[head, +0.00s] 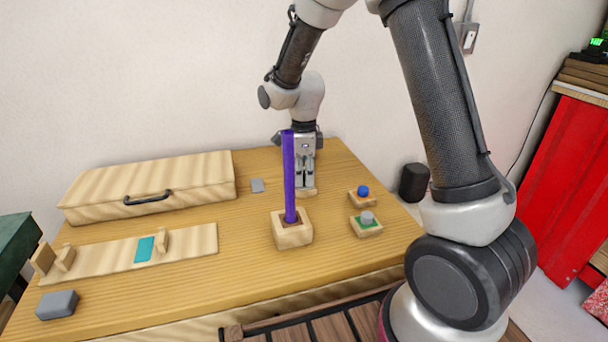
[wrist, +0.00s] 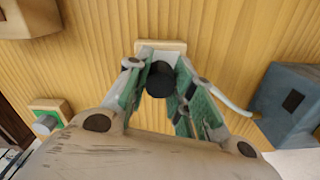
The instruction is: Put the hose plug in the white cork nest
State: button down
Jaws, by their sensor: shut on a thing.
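My gripper (head: 305,184) is shut on a black round plug (wrist: 160,78), likely the hose plug, whose end shows between the fingers in the wrist view. A small pale wooden nest (wrist: 172,45) lies behind and below the plug; its edge also shows under the fingers in the head view (head: 310,192). Whether the plug touches this nest, and the colour of its middle, I cannot tell. In the head view, a blue plug (head: 363,190) stands in one small nest and a grey plug (head: 367,217) in a green-topped nest (head: 372,232).
A tall purple rod (head: 289,180) stands in a wooden block (head: 294,238) close in front of my gripper. A wooden case (head: 150,186), a rack board (head: 110,257) and a grey block (head: 57,305) lie to the left. A blue-grey boxy thing (wrist: 285,115) is right of the fingers.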

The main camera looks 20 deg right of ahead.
aim_at(304, 173)
jog(key=shift+f, duration=0.5)
jog(key=c, duration=1.5)
grip_release()
jog(key=shift+r, duration=5.5)
